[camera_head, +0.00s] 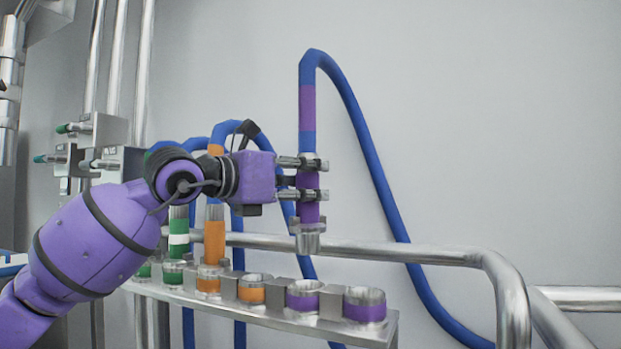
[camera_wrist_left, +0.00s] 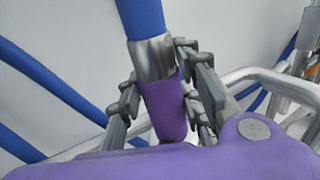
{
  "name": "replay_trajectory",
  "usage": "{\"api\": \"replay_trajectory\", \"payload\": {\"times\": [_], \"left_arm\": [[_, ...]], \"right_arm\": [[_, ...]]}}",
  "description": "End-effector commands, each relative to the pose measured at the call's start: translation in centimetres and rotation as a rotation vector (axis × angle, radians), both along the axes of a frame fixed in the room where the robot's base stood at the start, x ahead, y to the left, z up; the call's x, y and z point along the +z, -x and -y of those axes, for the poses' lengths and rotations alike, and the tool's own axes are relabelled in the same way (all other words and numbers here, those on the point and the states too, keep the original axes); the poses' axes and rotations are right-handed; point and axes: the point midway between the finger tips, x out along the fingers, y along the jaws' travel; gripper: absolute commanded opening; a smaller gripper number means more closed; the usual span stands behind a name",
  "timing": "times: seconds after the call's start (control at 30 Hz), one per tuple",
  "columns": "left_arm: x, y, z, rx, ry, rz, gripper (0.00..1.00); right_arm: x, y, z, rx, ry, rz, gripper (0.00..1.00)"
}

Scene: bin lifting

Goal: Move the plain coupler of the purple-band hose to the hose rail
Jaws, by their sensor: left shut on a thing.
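The purple-band hose (camera_head: 306,105) is blue with a purple band and loops down to the right. Its coupler (camera_head: 308,212) is purple with a bare metal lower end and hangs upright. My left gripper (camera_head: 306,180) is shut on this coupler, above the rail. The wrist view shows the fingers on both sides of the purple coupler (camera_wrist_left: 165,108), under a metal collar. The hose rail (camera_head: 373,335) carries metal cups with green, orange and purple bands. Two purple-band cups at its right end, one (camera_head: 304,297) and the end one (camera_head: 365,305), stand empty below the coupler. My right gripper is not in view.
An orange-band coupler (camera_head: 214,238) and a green-band coupler (camera_head: 179,230) stand in rail cups at the left. A steel pipe (camera_head: 430,253) runs behind the rail and bends down at right. Valves (camera_head: 80,128) are on the left wall. The space at upper right is clear.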

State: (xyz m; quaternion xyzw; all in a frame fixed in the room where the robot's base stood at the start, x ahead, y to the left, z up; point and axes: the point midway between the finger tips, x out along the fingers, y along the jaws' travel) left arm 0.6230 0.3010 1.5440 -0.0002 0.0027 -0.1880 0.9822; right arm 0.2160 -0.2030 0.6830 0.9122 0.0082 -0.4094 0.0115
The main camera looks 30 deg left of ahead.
Motion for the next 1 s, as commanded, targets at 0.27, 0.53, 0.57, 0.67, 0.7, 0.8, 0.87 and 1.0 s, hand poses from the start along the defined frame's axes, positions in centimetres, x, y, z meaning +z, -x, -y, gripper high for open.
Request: {"api": "replay_trajectory", "payload": {"times": [0.27, 0.53, 0.57, 0.67, 0.7, 0.8, 0.87, 1.0], "left_arm": [[-3.4, -0.2, 0.0, -0.001, 0.000, -0.004, 0.00], [-2.1, 0.4, -0.1, -0.001, 0.000, 0.005, 0.00], [-2.0, 0.5, -0.1, -0.001, 0.000, 0.005, 0.00], [-2.0, 0.5, -0.1, -0.001, 0.001, 0.005, 0.00], [-2.0, 0.5, -0.1, -0.001, 0.001, 0.004, 0.00], [-2.1, 0.5, -0.1, -0.001, 0.001, 0.004, 0.00], [-2.1, 0.5, -0.1, -0.001, 0.001, 0.004, 0.00], [-2.4, 0.4, -0.1, -0.001, 0.001, 0.003, 0.00]], "right_arm": [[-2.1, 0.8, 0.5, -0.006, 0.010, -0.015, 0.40], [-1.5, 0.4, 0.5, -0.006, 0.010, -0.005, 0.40], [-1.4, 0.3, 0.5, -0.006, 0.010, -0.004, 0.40], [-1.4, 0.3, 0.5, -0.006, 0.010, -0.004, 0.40], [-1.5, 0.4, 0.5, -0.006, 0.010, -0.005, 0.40], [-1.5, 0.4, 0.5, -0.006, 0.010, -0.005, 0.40], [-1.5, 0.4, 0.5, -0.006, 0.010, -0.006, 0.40], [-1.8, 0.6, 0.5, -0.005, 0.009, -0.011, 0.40]]}}
